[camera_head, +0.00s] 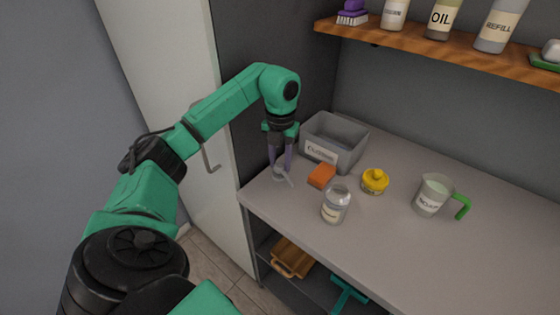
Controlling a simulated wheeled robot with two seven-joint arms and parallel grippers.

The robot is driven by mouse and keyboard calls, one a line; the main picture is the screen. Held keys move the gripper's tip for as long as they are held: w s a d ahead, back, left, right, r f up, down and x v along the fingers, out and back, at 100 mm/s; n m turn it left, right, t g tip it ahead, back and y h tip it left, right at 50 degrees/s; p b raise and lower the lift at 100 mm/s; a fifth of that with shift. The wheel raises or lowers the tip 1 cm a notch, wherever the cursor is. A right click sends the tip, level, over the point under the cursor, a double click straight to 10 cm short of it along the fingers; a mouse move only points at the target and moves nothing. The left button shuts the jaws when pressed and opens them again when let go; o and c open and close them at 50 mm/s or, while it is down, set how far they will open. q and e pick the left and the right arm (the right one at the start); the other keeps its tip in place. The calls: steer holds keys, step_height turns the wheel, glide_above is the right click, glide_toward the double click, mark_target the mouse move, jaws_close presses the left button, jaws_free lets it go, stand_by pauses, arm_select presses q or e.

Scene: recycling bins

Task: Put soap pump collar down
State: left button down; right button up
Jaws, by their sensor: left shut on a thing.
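The soap pump collar (281,177) is a small greyish-white part with a thin spout or stem, at the left front corner of the counter. My left gripper (280,168) points down over it with its purple fingers shut on it. The collar is at or very near the counter top; I cannot tell whether it touches. A clear glass bottle (335,204) with a label and an open-looking top stands to the right of the gripper. My right gripper is not in view.
A grey labelled bin (335,142) stands behind. An orange sponge (321,176), a yellow container (375,181) and a measuring cup with green handle (432,195) stand on the counter (400,250). A wooden shelf (430,46) holds bottles above. The counter's front is mostly clear.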

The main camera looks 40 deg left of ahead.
arm_select(q)
step_height(320, 180, down, 7)
steer(key=shift+s+d+r+p, duration=0.1)
steer(key=shift+r+p, duration=0.1)
steer(key=shift+p, duration=0.45)
steer(key=shift+f, duration=0.25)
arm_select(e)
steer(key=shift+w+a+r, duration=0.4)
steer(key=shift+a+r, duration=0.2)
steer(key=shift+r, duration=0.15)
arm_select(q)
steer(key=c, duration=0.5)
jaws_free()
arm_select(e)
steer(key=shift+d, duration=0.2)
arm_select(q)
steer(key=shift+r, duration=0.1)
steer(key=shift+r, duration=0.15)
step_height(320, 180, up, 7)
steer(key=b, duration=0.2)
steer(key=shift+b, duration=0.3)
step_height(320, 180, up, 5)
steer(key=shift+f, duration=0.1)
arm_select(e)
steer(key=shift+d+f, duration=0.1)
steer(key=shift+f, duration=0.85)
